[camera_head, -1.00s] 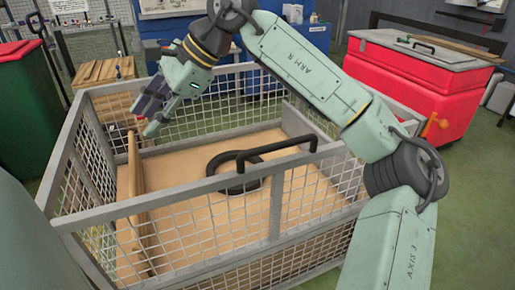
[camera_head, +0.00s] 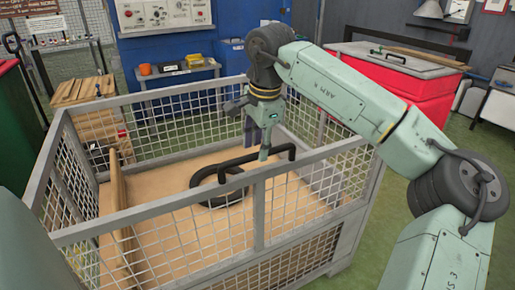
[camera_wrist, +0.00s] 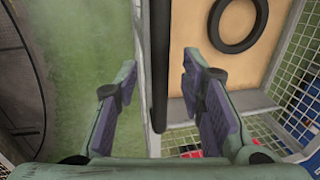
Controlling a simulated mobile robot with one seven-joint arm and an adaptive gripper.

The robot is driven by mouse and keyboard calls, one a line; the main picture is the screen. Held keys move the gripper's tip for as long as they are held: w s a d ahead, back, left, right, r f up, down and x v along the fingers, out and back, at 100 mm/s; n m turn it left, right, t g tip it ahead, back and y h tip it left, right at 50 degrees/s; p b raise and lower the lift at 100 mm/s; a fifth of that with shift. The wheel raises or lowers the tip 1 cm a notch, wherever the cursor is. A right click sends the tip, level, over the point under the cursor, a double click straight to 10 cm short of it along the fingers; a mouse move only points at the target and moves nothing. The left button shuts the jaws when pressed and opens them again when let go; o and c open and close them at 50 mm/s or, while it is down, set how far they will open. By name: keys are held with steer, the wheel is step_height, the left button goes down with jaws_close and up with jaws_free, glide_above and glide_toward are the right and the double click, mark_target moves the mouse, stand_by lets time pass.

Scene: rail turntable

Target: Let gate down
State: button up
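The gate is the near mesh side of a grey wire cage, with a top rail (camera_head: 130,222); it stands upright. A black bar handle (camera_head: 238,160) rises above this rail. In the wrist view the handle (camera_wrist: 160,60) runs lengthwise between my fingers. My gripper (camera_head: 264,145) points down at the right part of the handle. In the wrist view my gripper (camera_wrist: 158,92) is open, one finger on each side of the handle, with gaps showing. Whether a finger touches the handle in depth is unclear.
A black ring (camera_head: 204,202) lies on the cage's tan floor (camera_head: 165,192), near a wooden board (camera_head: 117,205) at the left. A red bin (camera_head: 415,98) stands behind at the right. Green floor shows outside the cage.

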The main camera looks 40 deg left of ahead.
steer(key=shift+a+f, duration=0.2)
steer(key=shift+f, duration=0.7)
jaws_close()
